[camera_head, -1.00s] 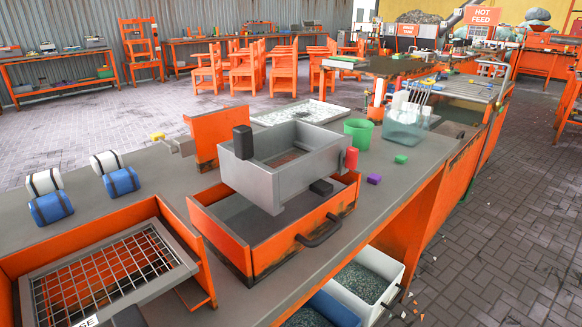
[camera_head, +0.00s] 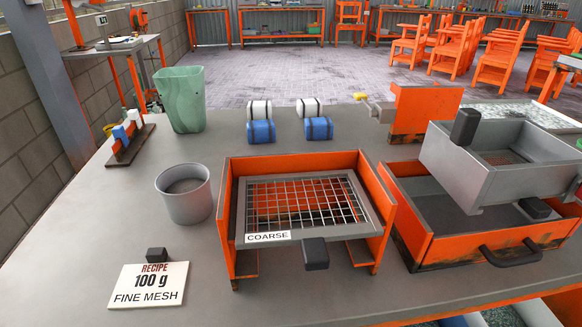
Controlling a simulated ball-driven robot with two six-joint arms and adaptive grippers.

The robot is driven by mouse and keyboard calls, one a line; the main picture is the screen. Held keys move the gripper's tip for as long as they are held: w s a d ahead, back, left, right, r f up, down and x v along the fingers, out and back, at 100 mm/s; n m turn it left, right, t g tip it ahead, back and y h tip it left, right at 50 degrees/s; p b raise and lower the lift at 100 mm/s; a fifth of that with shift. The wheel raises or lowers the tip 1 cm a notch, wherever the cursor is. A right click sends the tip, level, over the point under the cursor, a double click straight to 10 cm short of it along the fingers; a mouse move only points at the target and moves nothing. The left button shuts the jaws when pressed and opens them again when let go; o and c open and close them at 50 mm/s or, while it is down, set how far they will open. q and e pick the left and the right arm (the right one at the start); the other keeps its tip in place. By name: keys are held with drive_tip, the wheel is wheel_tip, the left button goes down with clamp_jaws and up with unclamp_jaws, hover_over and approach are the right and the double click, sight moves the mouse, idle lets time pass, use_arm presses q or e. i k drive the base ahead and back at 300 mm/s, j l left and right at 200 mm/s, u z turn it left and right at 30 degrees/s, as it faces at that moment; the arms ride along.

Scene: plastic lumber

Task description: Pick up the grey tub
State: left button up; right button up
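A round grey tub (camera_head: 187,207) stands upright on the grey worktop in the left half of the view, left of the orange sieve frame. Its open top faces up and the inside looks grey. A rectangular grey box (camera_head: 492,188) with black knobs sits over an orange tray (camera_head: 425,250) at the right. Neither of my grippers is in view, and nothing touches the round tub.
A wire sieve marked COARSE (camera_head: 266,237) sits in the orange frame. A recipe card (camera_head: 148,290) lies in front of the tub. A green bin (camera_head: 181,100) stands behind it. White and blue rolls (camera_head: 261,132) lie behind the frame. Worktop around the tub is clear.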

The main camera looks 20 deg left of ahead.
sight(184, 189)
drive_tip(key=l+u, duration=0.15)
drive_tip(key=u, duration=0.2)
drive_tip(key=k+u, duration=0.15)
drive_tip(key=u, duration=0.25)
drive_tip(key=k+l+u, duration=0.1)
drive_tip(key=u, duration=0.25)
